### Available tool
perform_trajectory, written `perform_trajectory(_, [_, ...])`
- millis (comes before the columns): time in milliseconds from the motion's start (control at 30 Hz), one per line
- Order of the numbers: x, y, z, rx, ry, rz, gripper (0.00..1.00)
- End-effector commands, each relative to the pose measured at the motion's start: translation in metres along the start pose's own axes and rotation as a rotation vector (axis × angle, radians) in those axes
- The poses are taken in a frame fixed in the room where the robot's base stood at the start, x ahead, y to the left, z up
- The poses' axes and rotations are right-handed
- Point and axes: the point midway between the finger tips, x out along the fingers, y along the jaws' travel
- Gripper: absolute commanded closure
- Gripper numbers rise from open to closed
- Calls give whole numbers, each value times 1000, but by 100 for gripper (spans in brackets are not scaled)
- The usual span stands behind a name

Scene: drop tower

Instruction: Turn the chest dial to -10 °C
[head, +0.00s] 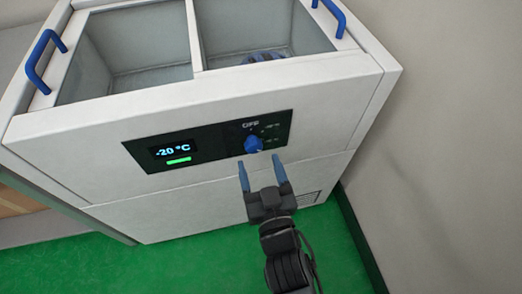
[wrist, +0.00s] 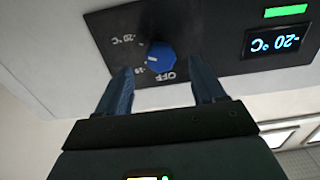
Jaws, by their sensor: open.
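The chest's blue dial (head: 253,144) sits on the dark control panel (head: 215,140) on the white chest's front. In the wrist view, which is turned over, the blue dial (wrist: 161,58) has a white mark and labels around it, including OFF and -20 °C. Other labels are too small to read surely. The display (head: 173,150) reads -20 °C above a green bar; it also shows in the wrist view (wrist: 276,40). My gripper (head: 262,176) is open and empty just below the dial, its two blue fingers apart. In the wrist view my gripper (wrist: 163,85) points at the dial without holding it.
The white chest (head: 65,130) is open on top with two grey compartments. A blue item (head: 262,57) lies in the right one. Blue handles stand at the left (head: 43,62) and right (head: 333,14). A grey wall (head: 440,150) is at right; green floor (head: 190,262) is clear.

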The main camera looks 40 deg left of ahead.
Motion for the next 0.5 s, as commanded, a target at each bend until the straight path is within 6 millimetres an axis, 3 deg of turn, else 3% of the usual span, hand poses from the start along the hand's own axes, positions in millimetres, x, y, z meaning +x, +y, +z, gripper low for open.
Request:
perform_trajectory(200, [31, 0, -4, 1, 0, 2, 31])
perform_trajectory(500, [45, 1, 0, 0, -1, 1, 31])
